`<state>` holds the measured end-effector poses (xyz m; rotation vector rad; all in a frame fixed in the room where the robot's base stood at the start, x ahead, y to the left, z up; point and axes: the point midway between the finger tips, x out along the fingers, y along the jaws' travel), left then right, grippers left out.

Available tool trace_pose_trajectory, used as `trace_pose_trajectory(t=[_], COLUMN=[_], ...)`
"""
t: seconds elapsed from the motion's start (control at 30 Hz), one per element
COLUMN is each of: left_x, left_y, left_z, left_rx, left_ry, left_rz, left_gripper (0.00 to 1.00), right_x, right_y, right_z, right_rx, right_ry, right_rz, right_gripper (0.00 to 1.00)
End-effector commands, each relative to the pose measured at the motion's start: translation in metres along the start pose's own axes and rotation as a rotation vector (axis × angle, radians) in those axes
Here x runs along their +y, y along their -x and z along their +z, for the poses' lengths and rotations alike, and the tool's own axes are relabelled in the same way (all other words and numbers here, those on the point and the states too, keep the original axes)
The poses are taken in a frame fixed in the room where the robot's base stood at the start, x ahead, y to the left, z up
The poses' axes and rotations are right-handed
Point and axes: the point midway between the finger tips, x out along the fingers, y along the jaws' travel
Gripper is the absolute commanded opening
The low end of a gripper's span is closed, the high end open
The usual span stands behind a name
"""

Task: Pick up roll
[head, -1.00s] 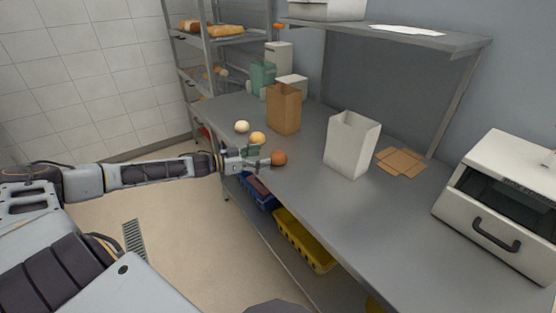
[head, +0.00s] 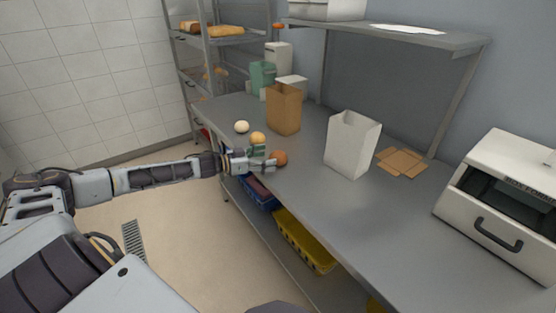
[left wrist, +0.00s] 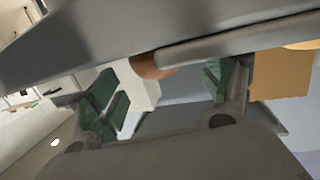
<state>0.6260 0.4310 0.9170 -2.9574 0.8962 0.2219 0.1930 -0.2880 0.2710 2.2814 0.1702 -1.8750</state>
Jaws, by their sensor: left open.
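Three rolls lie near the left edge of the steel table: a pale one (head: 242,127), a golden one (head: 258,137) and a brown one (head: 280,158). My left gripper (head: 263,160) is open at the table's edge, its fingertips right beside the brown roll; I cannot tell whether they touch it. In the left wrist view my open gripper (left wrist: 165,88) shows green pads wide apart. Part of the brown roll (left wrist: 148,66) shows between them, partly hidden behind a grey edge. My right gripper is not in view.
A brown paper bag (head: 284,112) and a white bag (head: 350,146) stand on the table (head: 330,210). Flat brown cardboard (head: 401,161) lies behind. A white appliance (head: 505,205) stands at the right. Blue (head: 259,193) and yellow (head: 303,242) crates sit below.

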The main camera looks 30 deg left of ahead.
Motion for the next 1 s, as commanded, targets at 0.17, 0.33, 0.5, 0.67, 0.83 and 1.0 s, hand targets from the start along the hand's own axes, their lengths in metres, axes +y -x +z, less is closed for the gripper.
trace_pose_trajectory(t=[0.17,0.33,0.5,0.67,0.83,1.0], left_x=[0.001,0.001,0.001,0.001,0.001,0.001], left_y=[-0.008,-0.014,-0.021,-0.026,-0.030,-0.031], left_z=[0.001,0.001,0.002,0.002,0.001,0.002], left_rx=[0.002,0.001,0.002,0.001,0.001,0.000], left_ry=[0.000,-0.001,0.000,0.000,0.000,0.000], left_rz=[0.000,-0.001,-0.001,0.000,0.000,0.000], left_gripper=[0.80,0.80,0.80,0.80,0.80,0.80], right_x=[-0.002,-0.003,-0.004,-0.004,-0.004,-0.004], right_y=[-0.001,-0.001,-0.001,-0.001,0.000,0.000], right_z=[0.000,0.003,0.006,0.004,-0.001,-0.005], right_rx=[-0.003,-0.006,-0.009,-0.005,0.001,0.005], right_ry=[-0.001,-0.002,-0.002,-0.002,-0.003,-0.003], right_rz=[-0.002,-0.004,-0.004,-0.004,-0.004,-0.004], right_gripper=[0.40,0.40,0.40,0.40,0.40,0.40])
